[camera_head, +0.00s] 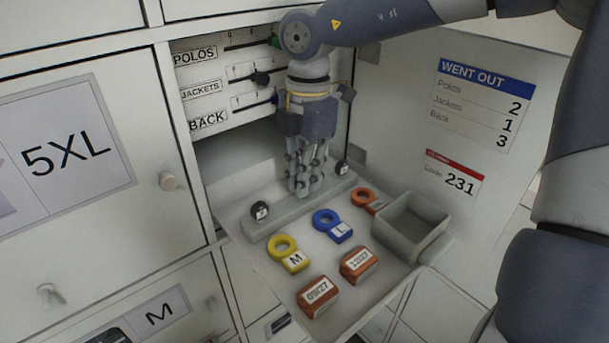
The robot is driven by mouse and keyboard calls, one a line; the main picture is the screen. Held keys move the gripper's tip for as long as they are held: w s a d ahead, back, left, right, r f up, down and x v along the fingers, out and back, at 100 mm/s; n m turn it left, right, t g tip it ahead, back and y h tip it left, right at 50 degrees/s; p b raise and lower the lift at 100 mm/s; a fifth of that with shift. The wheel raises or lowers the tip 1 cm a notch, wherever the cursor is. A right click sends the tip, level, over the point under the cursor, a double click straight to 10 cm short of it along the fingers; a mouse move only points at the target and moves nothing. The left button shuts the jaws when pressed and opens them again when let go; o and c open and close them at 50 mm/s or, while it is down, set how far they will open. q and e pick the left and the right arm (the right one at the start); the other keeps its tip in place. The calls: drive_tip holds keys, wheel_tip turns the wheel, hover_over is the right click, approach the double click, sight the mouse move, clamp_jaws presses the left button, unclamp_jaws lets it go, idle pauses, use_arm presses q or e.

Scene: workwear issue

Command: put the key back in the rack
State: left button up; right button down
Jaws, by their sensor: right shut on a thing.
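The rack (282,217) is a low grey bar across the back of the pulled-down shelf. Black round-headed pieces with small white labels stand at its left end (260,211) and right end (342,168). My right gripper (303,188) points down over the middle of the bar, between these two heads. It is shut on the key, which its fingers hide. I cannot tell whether the key touches the rack. My left gripper is not in view.
Tags, yellow M (293,259), blue L (338,231) and orange (367,199), lie in front of the rack. Two brown numbered blocks (318,296) (358,265) and an open grey bin (436,217) stand nearer. Behind is a slider panel (205,88); a door (420,150) bounds the right.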

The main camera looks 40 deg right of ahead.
drive_tip(key=shift+f+b, duration=0.4)
drive_tip(key=shift+b, duration=0.3)
idle(1.2)
drive_tip(key=c, duration=1.6)
unclamp_jaws()
drive_tip(key=r, duration=1.2)
drive_tip(key=shift+d, duration=0.25)
